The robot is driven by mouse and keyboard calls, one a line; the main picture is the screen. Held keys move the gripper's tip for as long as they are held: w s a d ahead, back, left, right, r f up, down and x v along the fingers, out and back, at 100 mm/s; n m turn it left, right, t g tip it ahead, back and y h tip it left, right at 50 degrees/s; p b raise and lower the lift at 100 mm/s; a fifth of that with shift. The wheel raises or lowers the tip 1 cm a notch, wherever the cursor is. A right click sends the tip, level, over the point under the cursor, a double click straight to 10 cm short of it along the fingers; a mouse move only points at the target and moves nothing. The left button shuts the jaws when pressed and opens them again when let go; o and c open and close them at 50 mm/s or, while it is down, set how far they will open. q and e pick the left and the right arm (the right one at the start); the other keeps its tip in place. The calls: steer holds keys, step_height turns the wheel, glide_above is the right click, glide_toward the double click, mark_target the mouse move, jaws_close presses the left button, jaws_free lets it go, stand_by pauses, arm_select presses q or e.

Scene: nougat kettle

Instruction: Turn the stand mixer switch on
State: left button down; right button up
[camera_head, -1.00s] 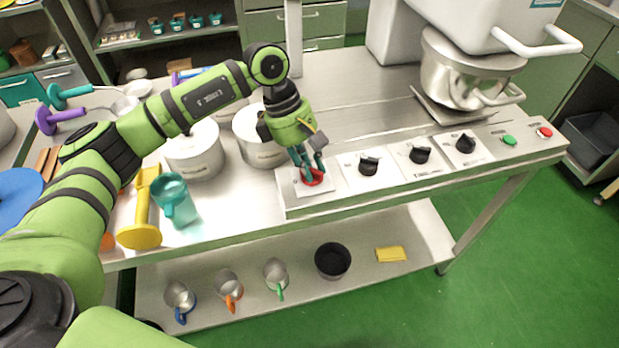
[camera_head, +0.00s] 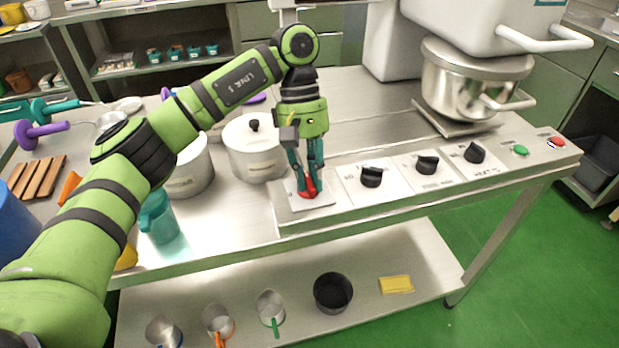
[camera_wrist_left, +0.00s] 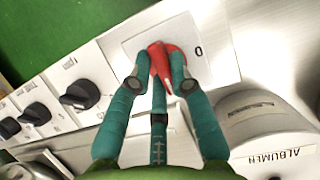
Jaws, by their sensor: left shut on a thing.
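The red switch knob (camera_head: 307,188) sits on a white plate (camera_head: 322,199) at the left end of the control panel. The left wrist view shows the red knob (camera_wrist_left: 163,62) between my fingers, with a "0" mark beside it. My left gripper (camera_head: 305,180) comes down from above with its teal fingers shut on the red knob; the fingertips (camera_wrist_left: 158,68) press on its sides. The stand mixer (camera_head: 470,75) with its steel bowl stands at the back right. My right gripper is in neither view.
Black knobs (camera_head: 371,177) line the panel to the right, then a green button (camera_head: 520,150) and a red button (camera_head: 556,142). A lidded pot (camera_head: 254,147) stands close behind my left gripper. A teal jug (camera_head: 158,217) stands to the left.

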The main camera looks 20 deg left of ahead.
arm_select(q)
steer(key=shift+m, duration=0.3)
steer(key=c, duration=1.1)
jaws_free()
steer(key=v, duration=1.2)
steer(key=shift+d, duration=0.15)
